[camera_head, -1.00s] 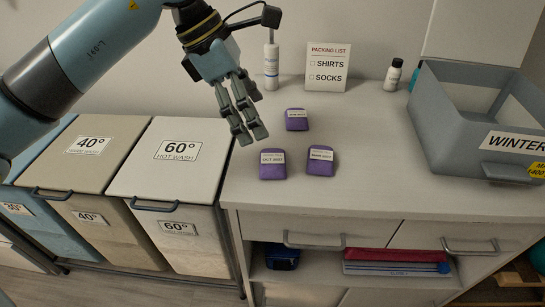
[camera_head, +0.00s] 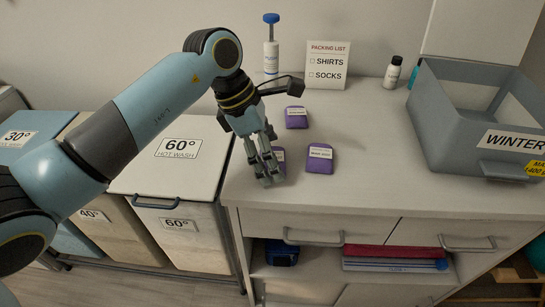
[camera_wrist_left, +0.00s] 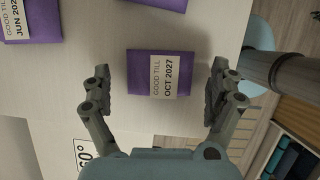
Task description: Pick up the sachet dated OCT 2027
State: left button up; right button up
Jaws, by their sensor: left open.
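The purple sachet with a white label reading GOOD TILL OCT 2027 (camera_wrist_left: 139,77) lies on the counter, between the spread fingers in the left wrist view. My left gripper (camera_head: 269,178) is open and hangs over this front-left sachet (camera_head: 281,154), hiding most of it in the head view. The fingers are on either side of the sachet with gaps; I cannot tell their height above it. A purple sachet labelled GOOD TILL JUN, year cut off (camera_wrist_left: 38,28), and another with its label cut off (camera_wrist_left: 150,26) lie beyond. My right gripper is out of view.
In the head view two other purple sachets, one at the right (camera_head: 319,165) and one at the back (camera_head: 296,124), lie near the gripper. A pump bottle (camera_head: 271,59), a packing list sign (camera_head: 327,66) and a grey WINTER bin (camera_head: 455,125) stand around. Hampers (camera_head: 170,185) stand left.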

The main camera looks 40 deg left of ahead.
pick_arm(q)
jog(key=c, duration=1)
jog(key=shift+r, duration=0.15)
